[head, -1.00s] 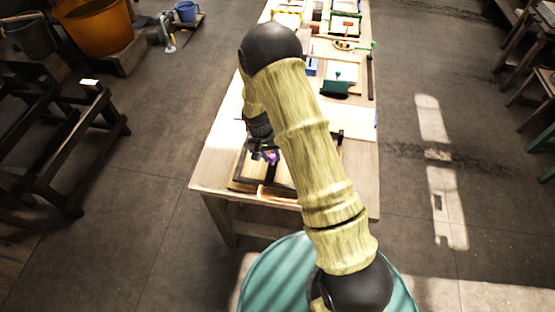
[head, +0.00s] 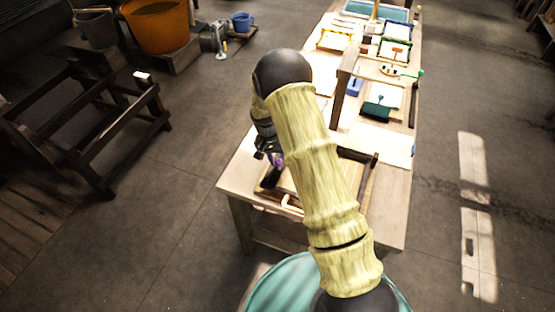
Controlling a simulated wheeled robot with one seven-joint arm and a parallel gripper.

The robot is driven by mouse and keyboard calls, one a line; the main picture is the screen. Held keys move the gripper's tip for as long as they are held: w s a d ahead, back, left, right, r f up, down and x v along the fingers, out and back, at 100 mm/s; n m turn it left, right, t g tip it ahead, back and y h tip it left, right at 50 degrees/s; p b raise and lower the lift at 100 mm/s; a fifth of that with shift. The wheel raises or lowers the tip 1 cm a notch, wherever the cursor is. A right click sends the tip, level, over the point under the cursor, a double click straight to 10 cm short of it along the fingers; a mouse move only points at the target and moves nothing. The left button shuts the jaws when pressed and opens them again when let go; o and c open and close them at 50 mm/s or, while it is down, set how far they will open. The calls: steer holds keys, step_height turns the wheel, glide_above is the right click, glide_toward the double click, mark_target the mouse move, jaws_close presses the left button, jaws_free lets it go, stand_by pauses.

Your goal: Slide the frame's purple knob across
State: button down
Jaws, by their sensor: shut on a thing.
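The wooden frame (head: 294,208) lies at the near end of the long table, and my arm covers much of it. The purple knob (head: 278,161) shows as a small purple patch at the frame's left part. My gripper (head: 272,166) is down at the knob and shut on it. The fingertips are small and partly hidden by my own arm, so the exact grasp is hard to see.
The long wooden table (head: 396,222) runs away from me with several small frames and tools on it. A dark wooden rack (head: 100,135) stands on the floor at left. An orange bucket (head: 157,27) and a blue mug (head: 241,22) are at the back left.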

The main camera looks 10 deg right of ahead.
steer(key=shift+w+a, duration=0.15)
steer(key=shift+a, duration=0.1)
steer(key=c, duration=1.1)
jaws_free()
steer(key=shift+r, duration=0.15)
steer(key=w+a+r+b, duration=0.1)
steer(key=a+r+b, duration=0.2)
steer(key=r, duration=1.3)
steer(key=shift+r, duration=0.4)
